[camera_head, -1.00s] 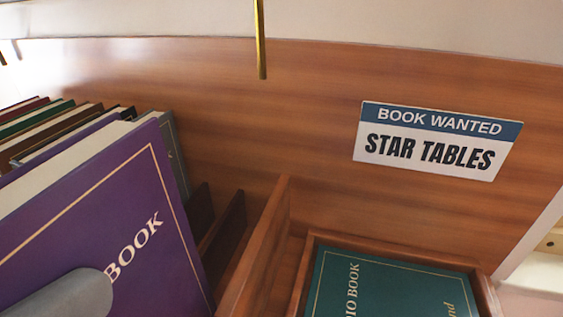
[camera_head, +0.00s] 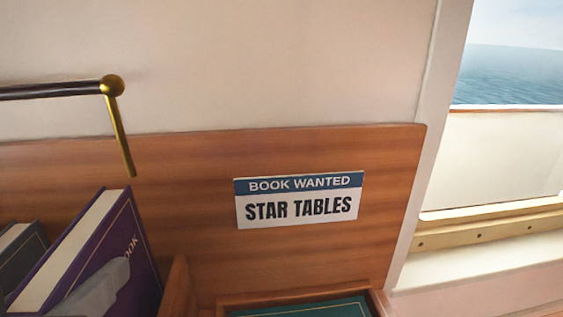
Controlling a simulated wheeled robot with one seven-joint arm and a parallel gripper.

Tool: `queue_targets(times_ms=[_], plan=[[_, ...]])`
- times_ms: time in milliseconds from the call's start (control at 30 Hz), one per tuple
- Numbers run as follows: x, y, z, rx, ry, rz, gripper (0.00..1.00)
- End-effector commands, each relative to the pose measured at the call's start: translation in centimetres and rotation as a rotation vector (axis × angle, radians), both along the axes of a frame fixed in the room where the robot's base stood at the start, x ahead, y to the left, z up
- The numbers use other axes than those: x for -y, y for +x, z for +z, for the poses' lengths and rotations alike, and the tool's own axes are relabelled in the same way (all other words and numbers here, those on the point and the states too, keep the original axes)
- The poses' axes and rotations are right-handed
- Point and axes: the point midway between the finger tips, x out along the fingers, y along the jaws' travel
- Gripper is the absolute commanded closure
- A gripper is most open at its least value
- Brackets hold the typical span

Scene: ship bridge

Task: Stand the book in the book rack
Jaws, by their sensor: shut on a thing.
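A purple book (camera_head: 130,232) with a pale page edge and gold border leans at the lower left. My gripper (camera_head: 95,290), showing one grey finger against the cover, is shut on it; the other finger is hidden. Only "OK" of the cover's lettering is readable. Of the book rack, a wooden upright (camera_head: 178,290) shows just right of the book. The book's lower end is out of frame, so I cannot tell whether it touches the rack. A sign (camera_head: 298,200) on the wooden back panel reads "BOOK WANTED STAR TABLES".
A dark book (camera_head: 22,250) stands left of the purple one. A wooden tray (camera_head: 290,295) with a green book (camera_head: 310,310) lies at the bottom right of the upright. A brass-ended rail (camera_head: 112,86) hangs above. A window (camera_head: 520,70) is at the right.

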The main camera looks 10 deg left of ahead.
Motion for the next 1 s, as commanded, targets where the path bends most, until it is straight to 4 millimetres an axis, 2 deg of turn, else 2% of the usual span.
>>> queue_targets(times_ms=[167,333,500,867,900,967,1000], plan=[[0.0,-0.1,-1.0,0.003,-0.002,0.003,1.00],[0.0,-0.1,-3.0,0.003,-0.002,0.002,1.00],[-0.2,0.7,-3.6,0.004,0.002,0.002,1.00],[-0.2,0.7,-4.1,0.004,0.001,0.001,1.00],[-0.2,0.7,-4.0,0.001,0.001,0.001,0.65],[-0.2,0.7,-4.0,0.001,0.001,0.001,0.53],[-0.2,0.7,-4.0,0.001,0.001,0.001,0.51]])
